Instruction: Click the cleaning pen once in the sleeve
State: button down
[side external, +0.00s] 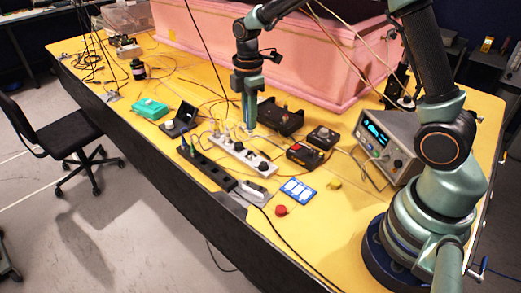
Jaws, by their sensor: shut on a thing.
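My gripper (248,122) points straight down over the middle of the yellow table, behind a white socket strip (240,151). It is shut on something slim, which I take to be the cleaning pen. The pen is too small and too hidden by the fingers to make out clearly. I cannot pick out the sleeve, nor tell whether the pen tip is in it. The gripper's lower end is close to the white strip and its plugs; whether they touch is unclear.
A black device (281,117) and a small dark box (322,137) stand right of the gripper. A bench instrument (384,142) with a lit display stands further right. A pink foam enclosure (290,50) rises behind. Cables cross the table. A black power strip (205,167) lies in front.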

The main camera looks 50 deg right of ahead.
aim_at(250, 131)
jog(key=shift+f, duration=2.1)
jog(key=shift+f, duration=1.35)
dwell(0.4)
jog(key=shift+r, duration=3.05)
